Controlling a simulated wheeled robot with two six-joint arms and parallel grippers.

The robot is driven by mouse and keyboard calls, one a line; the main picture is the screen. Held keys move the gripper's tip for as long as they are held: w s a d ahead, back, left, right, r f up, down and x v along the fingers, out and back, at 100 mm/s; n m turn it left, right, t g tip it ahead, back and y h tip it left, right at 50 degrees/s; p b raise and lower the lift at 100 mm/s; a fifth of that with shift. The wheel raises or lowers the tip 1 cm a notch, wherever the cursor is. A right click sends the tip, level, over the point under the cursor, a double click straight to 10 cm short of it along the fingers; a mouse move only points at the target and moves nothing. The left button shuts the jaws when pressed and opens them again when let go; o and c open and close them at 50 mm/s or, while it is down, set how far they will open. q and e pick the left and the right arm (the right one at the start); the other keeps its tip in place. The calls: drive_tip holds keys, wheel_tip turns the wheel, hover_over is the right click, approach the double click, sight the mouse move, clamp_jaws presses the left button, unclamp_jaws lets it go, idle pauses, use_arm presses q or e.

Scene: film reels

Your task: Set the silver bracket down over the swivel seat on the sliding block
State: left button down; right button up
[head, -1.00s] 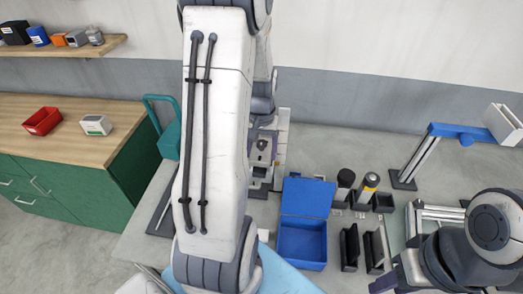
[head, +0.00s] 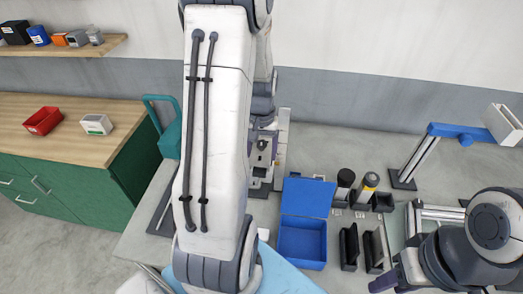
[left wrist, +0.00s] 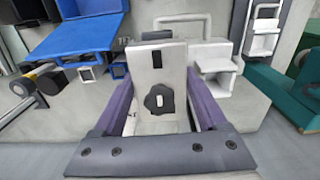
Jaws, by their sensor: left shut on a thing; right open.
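My left gripper (left wrist: 163,92) has purple fingers on both sides of the silver bracket (left wrist: 173,72) and is shut on it. The bracket stands upright in the left wrist view, with a black slot near its top. A black star-shaped knob (left wrist: 160,103) with a pale centre shows on or before its lower part. In the head view my left arm hides most of the gripper, above a grey fixture (head: 280,150). I cannot clearly make out the swivel seat or sliding block, or whether the bracket touches them. My right gripper (head: 385,284) is open at the bottom right, partly cut off.
A blue open-lidded box (head: 302,243) stands right of the fixture. Black holders with cylinders (head: 368,185) and black upright racks (head: 349,246) stand further right. A blue-armed stand (head: 455,131) is at the far right. A teal object (head: 170,138) is left of my arm.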

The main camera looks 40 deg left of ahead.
use_arm(q)
drive_tip(key=shift+f+b, duration=0.5)
drive_tip(key=shift+f, duration=0.2)
idle(0.4)
drive_tip(key=shift+s+d+f+b, duration=0.2)
drive_tip(key=shift+s+f+b, duration=0.1)
drive_tip(key=shift+f+b, duration=0.4)
idle(0.4)
unclamp_jaws()
drive_tip(key=shift+f, duration=0.1)
drive_tip(key=shift+w+r, duration=0.1)
drive_tip(key=shift+r, duration=0.2)
wheel_tip(320, 180, up, 12)
drive_tip(key=shift+a+f+b, duration=0.15)
drive_tip(key=shift+f+b, duration=0.1)
drive_tip(key=shift+b, duration=0.45)
